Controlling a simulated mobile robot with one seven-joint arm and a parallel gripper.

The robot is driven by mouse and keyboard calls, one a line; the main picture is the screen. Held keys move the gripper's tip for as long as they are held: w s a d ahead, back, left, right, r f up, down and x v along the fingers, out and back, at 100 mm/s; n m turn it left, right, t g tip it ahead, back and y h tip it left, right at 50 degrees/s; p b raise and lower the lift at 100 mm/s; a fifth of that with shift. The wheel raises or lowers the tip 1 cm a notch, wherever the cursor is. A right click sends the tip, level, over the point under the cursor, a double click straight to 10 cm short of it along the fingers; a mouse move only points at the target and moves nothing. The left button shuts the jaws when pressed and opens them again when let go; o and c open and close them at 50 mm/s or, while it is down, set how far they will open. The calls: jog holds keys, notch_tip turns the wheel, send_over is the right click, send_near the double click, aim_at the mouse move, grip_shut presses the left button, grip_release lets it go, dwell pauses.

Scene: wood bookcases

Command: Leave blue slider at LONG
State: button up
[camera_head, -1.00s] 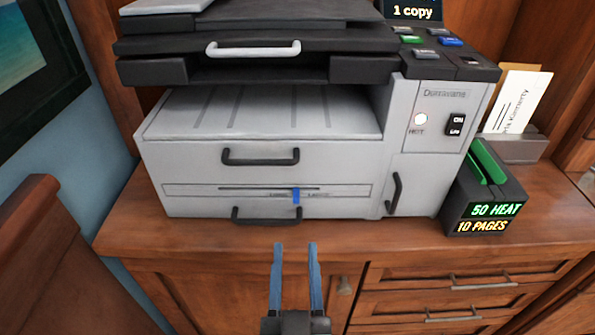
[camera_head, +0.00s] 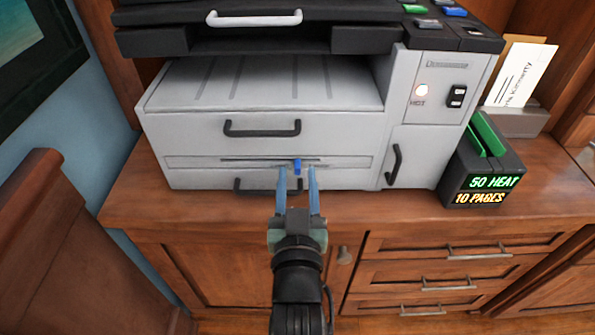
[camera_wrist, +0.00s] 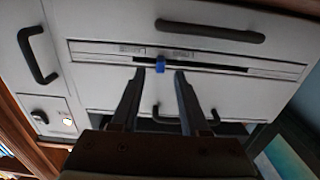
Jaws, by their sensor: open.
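The blue slider (camera_head: 297,166) sits in a thin horizontal slot on the lower front of the grey printer (camera_head: 230,178). It is a little right of the slot's middle in the head view. My gripper (camera_head: 297,172) is open, with its two blue-grey fingertips on either side of the slider and a gap to each. In the wrist view the slider (camera_wrist: 160,64) shows between the fingertips, slightly beyond them. I cannot tell whether the tips touch the panel. The small labels by the slot are too blurred to read, so I cannot tell which is LONG.
A black drawer handle (camera_head: 262,128) is above the slot, and another handle (camera_head: 240,184) is below, partly behind my fingers. A black box with lit text (camera_head: 486,190) stands right of the printer. The wooden cabinet top (camera_head: 400,207) in front is mostly clear.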

jog(key=shift+w, duration=1.1)
jog(key=shift+c, duration=0.3)
grip_shut()
dwell(0.4)
